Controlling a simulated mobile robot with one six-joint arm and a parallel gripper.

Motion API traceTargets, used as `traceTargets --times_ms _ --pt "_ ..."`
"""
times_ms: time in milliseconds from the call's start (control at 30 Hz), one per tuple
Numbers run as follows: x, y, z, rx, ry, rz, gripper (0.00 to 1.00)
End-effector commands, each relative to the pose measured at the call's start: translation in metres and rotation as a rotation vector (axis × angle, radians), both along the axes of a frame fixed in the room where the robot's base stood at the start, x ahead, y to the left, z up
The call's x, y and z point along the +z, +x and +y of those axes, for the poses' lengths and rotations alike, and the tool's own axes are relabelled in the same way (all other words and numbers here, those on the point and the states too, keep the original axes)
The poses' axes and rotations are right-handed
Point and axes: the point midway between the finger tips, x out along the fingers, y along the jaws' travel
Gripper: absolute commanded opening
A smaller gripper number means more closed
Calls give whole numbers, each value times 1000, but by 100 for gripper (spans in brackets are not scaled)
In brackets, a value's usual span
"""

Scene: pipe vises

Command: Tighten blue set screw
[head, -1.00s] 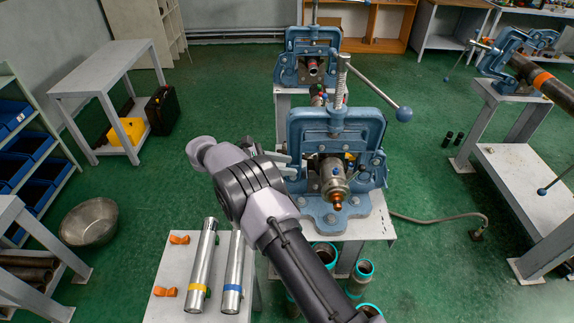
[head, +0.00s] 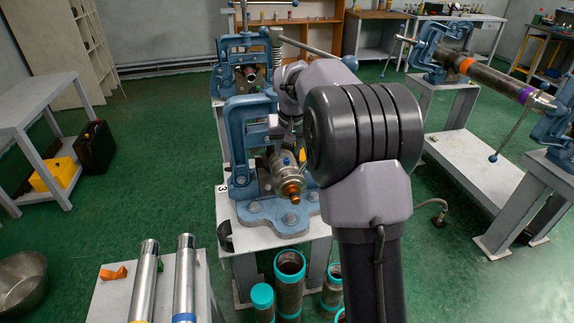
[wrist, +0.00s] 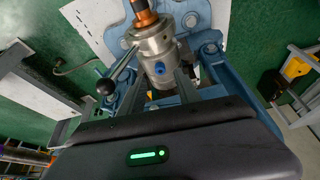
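The blue set screw (head: 287,161) sits on the metal fitting (head: 280,178), which is clamped in the near blue pipe vise (head: 240,150) and ends in a copper-coloured tip. In the wrist view the blue screw (wrist: 160,68) stands out from the side of the fitting (wrist: 153,45). My gripper (wrist: 160,88) is in front of the fitting, with its two fingers apart and the screw showing between their lines. I see no contact with the screw. In the head view my arm hides most of the gripper and the right part of the vise.
A vise handle with a dark ball (wrist: 105,86) lies left of the fitting in the wrist view. Teal-rimmed pipes (head: 290,270) stand below the vise stand. Two steel pipes (head: 185,280) lie on a bench at left. Another vise holds a long pipe (head: 480,72) at right.

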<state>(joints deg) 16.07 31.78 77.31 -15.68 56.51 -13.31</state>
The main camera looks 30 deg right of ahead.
Motion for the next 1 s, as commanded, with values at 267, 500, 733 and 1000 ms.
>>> traceTargets --times_ms 267,500,733,1000 --pt "-39 15 -5 1 0 0 40" --pt "-41 17 -5 1 0 0 40" --pt "-41 17 -5 1 0 0 10" --pt "-41 17 -5 -1 -1 0 0"
